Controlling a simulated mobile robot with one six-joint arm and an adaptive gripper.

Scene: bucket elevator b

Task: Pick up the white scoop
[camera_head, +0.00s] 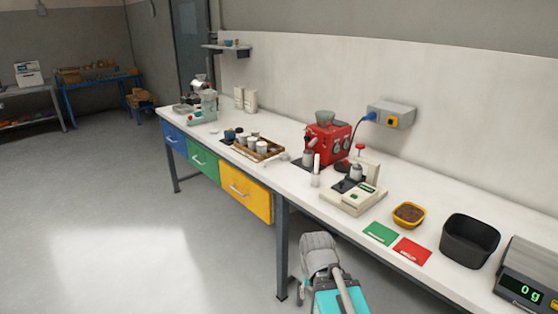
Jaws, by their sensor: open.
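A small white upright piece (316,170) stands on the white bench, just left of the cream-coloured device and in front of the red machine. It looks like the white scoop with its handle up, but it is too small to be certain. Part of my arm shows at the bottom centre, in front of the bench edge and well apart from this piece. I cannot make out the fingertips of my gripper in this view.
The red machine (326,141) and cream device (352,190) stand close to the white piece. A wooden tray (268,156) with several cups is to its left. Green (380,233) and red (412,251) cards, a yellow bowl (409,213), a black bin (468,241) and a scale (527,275) are right.

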